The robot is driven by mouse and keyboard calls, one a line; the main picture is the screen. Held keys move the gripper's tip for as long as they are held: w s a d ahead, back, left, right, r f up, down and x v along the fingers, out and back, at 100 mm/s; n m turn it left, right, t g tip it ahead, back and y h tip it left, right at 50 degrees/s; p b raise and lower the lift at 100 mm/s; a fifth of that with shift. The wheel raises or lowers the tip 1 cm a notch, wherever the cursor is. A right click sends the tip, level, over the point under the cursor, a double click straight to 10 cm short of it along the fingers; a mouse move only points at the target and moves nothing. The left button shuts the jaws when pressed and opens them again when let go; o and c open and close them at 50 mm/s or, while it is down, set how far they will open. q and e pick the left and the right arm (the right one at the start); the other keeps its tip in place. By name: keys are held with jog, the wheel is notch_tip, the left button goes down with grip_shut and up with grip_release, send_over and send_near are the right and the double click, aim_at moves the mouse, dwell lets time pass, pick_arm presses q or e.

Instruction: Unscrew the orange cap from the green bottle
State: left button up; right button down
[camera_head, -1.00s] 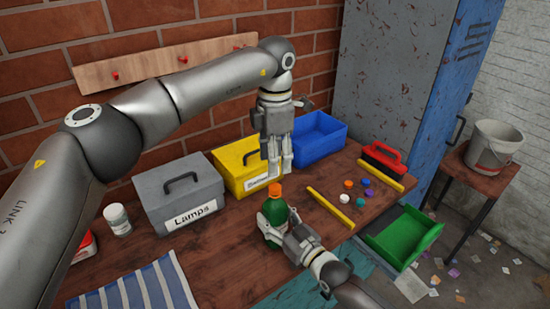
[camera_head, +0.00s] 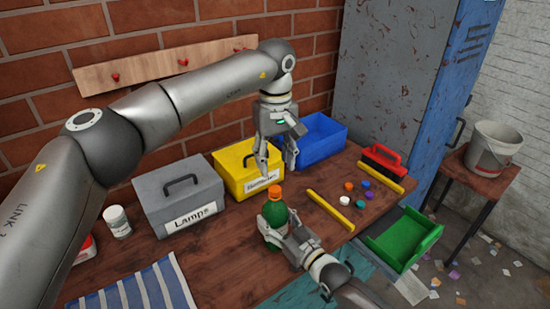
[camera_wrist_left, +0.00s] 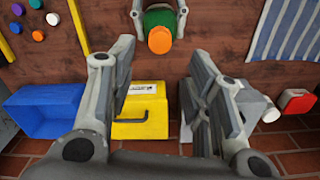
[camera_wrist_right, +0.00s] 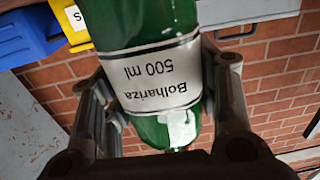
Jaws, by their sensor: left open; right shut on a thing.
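The green bottle (camera_head: 275,213) stands upright at the front of the table, with the orange cap (camera_head: 276,191) on its top. My right gripper (camera_head: 277,228) is shut around the bottle's body. In the right wrist view, its fingers flank the bottle (camera_wrist_right: 158,35) beside a white label (camera_wrist_right: 160,80). My left gripper (camera_head: 280,168) is open and empty, pointing down above the cap and slightly behind it. In the left wrist view, the orange cap (camera_wrist_left: 160,40) shows beyond the spread fingers, not between them.
Grey (camera_head: 178,196), yellow (camera_head: 243,172) and blue (camera_head: 319,138) boxes stand behind. Several coloured caps (camera_head: 349,185) lie between two yellow rails (camera_head: 328,213). A red-handled brush (camera_head: 383,160) and a green tray (camera_head: 402,240) are at the right. A striped cloth (camera_head: 140,292) lies front left.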

aim_at(275, 189)
pick_arm(q)
jog(key=shift+f+m, duration=0.15)
jog(key=shift+m, duration=0.65)
jog(key=shift+f, duration=3.9)
grip_shut()
